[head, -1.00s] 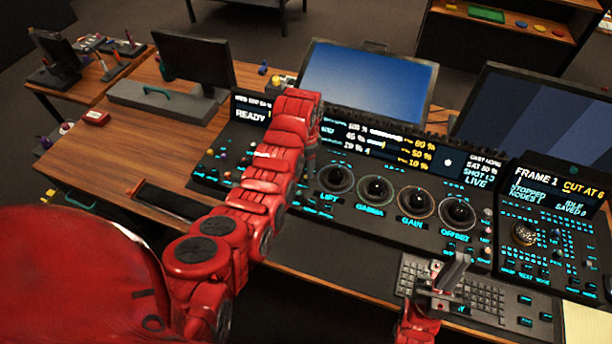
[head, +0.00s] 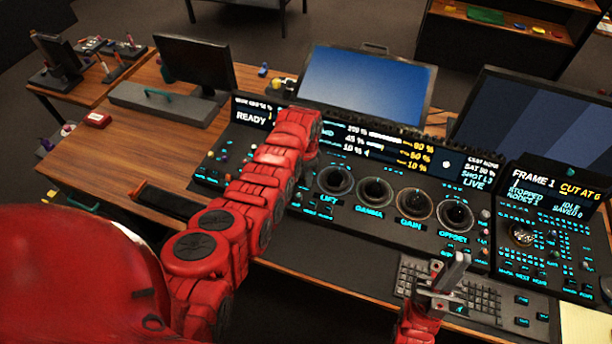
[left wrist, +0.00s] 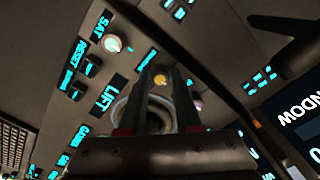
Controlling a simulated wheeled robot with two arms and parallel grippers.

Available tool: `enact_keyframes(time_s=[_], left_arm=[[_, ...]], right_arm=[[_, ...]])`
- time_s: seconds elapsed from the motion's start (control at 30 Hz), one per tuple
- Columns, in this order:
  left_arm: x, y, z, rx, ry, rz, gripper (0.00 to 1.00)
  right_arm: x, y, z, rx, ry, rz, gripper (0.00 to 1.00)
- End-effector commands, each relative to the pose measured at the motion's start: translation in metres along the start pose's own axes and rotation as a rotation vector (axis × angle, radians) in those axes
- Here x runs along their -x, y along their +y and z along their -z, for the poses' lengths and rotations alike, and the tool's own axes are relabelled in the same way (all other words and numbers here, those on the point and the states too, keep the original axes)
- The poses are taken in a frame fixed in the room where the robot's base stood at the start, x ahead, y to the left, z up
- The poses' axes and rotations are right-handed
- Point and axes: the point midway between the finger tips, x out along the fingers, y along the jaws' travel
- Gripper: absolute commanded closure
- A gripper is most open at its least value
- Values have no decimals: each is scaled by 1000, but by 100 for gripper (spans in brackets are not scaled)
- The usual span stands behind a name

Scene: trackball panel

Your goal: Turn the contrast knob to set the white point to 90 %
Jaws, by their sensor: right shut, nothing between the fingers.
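The control panel display (head: 385,143) shows rows of white and yellow percentages; the top row seems to read 100 % in white and 90 % in yellow, but the text is blurred. In the head view my left arm covers its own gripper and the small knobs beneath it. In the left wrist view my left gripper (left wrist: 163,88) is open, its two fingers apart over the panel. A small yellow-topped knob (left wrist: 159,80) shows between the fingertips; contact cannot be told. My right gripper (head: 452,277) is shut and empty over the keyboard (head: 485,301).
The LIFT ring (head: 335,180) and GAMMA ring (head: 375,191) lie right of my left arm. A pale knob (left wrist: 112,43) sits by the SAT label. Monitors (head: 365,85) stand behind the panel. The wooden desk at left (head: 125,150) is mostly clear.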

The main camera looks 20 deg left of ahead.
Motion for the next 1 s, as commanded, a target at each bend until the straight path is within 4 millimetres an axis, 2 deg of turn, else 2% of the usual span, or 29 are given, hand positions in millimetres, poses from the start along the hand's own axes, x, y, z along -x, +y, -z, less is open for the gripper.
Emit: enact_keyframes(time_s=[0.03,0.17,0.67,1.0], left_arm=[[0,0,0,0,0,0,78],[0,0,0,0,0,0,100],[-1,0,0,57,0,0,100],[-4,0,0,306,1,1,100]], right_arm=[[0,0,0,0,0,0,100],[0,0,0,0,0,0,100],[6,0,-1,0,0,0,100],[30,-2,-5,0,0,0,100]])
